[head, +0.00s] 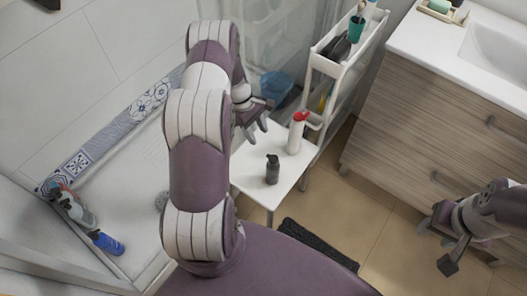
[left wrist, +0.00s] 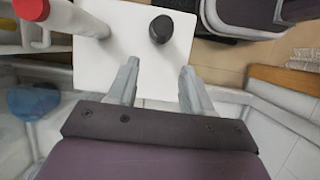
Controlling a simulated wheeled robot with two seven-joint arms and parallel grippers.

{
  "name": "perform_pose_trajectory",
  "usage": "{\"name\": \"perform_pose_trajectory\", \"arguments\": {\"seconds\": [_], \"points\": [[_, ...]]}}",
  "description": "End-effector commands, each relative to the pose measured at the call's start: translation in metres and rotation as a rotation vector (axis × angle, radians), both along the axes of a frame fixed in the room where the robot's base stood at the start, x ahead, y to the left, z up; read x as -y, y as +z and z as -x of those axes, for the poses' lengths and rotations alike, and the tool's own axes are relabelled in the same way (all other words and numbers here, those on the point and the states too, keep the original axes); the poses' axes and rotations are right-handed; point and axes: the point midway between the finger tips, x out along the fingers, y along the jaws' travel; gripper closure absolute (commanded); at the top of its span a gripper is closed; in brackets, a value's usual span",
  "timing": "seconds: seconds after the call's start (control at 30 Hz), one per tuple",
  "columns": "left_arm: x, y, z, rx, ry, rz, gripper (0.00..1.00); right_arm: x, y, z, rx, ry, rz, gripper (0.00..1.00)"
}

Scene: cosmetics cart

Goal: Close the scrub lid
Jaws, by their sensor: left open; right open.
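A white bottle with a red top (head: 297,133) stands on a small white table (head: 245,172). A dark grey bottle (head: 272,168) with a black top stands nearer to me. I cannot tell which one is the scrub or whether a lid is open. My left gripper (head: 255,131) is open and empty at the table's far left edge, left of the white bottle. In the left wrist view its fingers (left wrist: 157,77) are spread, with the dark bottle (left wrist: 161,29) beyond them and the red-topped bottle (left wrist: 35,25) at upper left. My right gripper (head: 436,246) is open and empty at lower right, away from the table.
A white shelf cart (head: 322,66) stands behind the table. A wooden vanity (head: 425,115) with a sink is at right. A blue bin (head: 277,86) is behind my left gripper. A dark mat (head: 316,245) lies on the floor.

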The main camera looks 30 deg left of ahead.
Motion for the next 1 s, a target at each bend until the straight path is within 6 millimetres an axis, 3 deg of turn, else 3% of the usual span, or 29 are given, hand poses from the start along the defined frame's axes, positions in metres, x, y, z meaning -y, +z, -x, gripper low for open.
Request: {"name": "perform_pose_trajectory", "arguments": {"seconds": [0.1,0.3,0.7,0.87,1.0], "points": [[0.013,-0.031,0.002,-0.003,-0.002,0.002,0.5,0.0,-0.002,0.0,0.0,0.0,0.0,0.54],[0.028,-0.066,0.003,-0.001,0.0,0.0,0.5,0.0,-0.004,0.0,0.0,0.0,0.0,0.54],[0.033,-0.077,0.003,0.0,-0.001,0.0,0.5,0.0,-0.004,0.0,0.0,0.0,0.0,0.54],[0.033,-0.077,0.003,0.0,-0.001,0.0,1.0,0.0,-0.004,0.0,0.0,0.0,0.0,0.54],[0.033,-0.077,0.004,0.0,-0.001,0.001,1.0,0.0,-0.004,0.0,0.0,0.0,0.0,0.54]]}}
